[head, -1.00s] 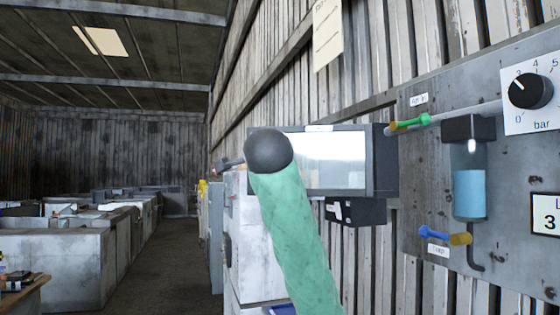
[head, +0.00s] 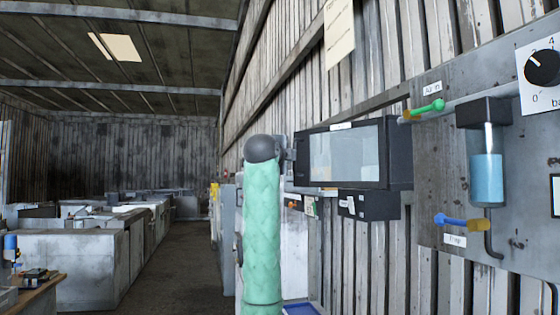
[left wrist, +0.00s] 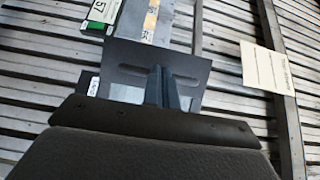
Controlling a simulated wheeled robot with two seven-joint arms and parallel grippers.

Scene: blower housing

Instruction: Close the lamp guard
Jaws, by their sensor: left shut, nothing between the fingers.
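No part labelled as the lamp guard can be read. A dark-framed box (head: 398,165) with a pale, reflecting pane (head: 345,157) stands out from the wall in the head view. It may be the guard, but I cannot tell for sure. My left arm, in a green sleeve with a dark round joint, rises just left of this box. It hides most of its own hand in the head view. In the left wrist view my left gripper (left wrist: 168,78) has its fingers together and empty, in front of the ribbed wall. My right gripper is out of view.
A wall panel at the right carries a green-handled valve (head: 428,108), a blue-handled valve (head: 460,222), a blue-filled bowl (head: 487,178) and a dial (head: 541,66). A small dark box (head: 368,205) hangs under the framed box. The aisle (head: 190,262) at the left is clear.

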